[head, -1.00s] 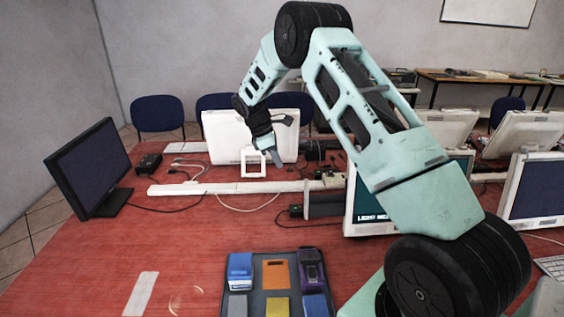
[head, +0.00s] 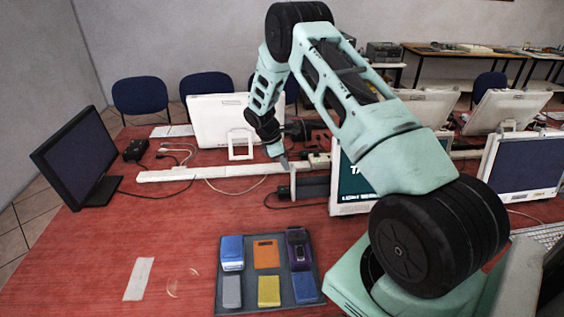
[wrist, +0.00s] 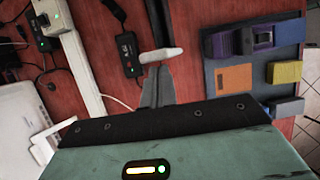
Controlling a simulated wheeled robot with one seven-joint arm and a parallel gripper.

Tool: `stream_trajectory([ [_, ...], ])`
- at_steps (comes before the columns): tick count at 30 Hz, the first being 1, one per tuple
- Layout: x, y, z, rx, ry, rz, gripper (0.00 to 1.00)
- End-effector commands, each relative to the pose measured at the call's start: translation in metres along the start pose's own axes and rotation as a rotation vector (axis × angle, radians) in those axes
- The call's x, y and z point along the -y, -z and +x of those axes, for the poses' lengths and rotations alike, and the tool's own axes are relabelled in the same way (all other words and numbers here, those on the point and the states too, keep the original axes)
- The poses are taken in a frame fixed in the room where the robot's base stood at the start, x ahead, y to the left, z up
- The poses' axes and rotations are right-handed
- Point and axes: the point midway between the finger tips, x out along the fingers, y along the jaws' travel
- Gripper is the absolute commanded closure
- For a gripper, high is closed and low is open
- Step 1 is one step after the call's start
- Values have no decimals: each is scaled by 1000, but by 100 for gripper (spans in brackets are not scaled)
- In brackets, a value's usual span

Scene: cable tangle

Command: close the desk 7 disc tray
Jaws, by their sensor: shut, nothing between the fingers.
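A dark grey box-shaped drive (head: 312,187) lies on the red desk beside a monitor, with a pale upright front plate (head: 293,184) at its left end, which looks like the disc tray's face. In the wrist view the pale plate (wrist: 162,54) lies just beyond my fingertips, with part of the dark drive (wrist: 159,18) behind it. How far the tray sticks out is unclear. My gripper (head: 284,162) points down, shut and empty, just above and left of the plate. In the wrist view my fingers (wrist: 156,76) overlap the plate's near edge; I cannot tell whether they touch.
A monitor (head: 350,180) stands right of the drive, under my arm. A white cable channel (head: 210,172) and loose cables run behind. A grey tray (head: 232,305) with several coloured blocks lies in front. Red desk left of the drive is largely clear.

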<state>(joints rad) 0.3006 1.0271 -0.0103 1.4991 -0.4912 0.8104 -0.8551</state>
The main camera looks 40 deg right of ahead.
Motion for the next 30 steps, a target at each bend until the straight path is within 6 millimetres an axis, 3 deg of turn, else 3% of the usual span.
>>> stream_trajectory([
  [7,-1,-13,5,2,1,4,100],
  [15,0,-84,33,1,3,7,100],
  [21,0,-121,48,1,2,4,100],
  [30,0,-130,51,3,0,2,100],
])
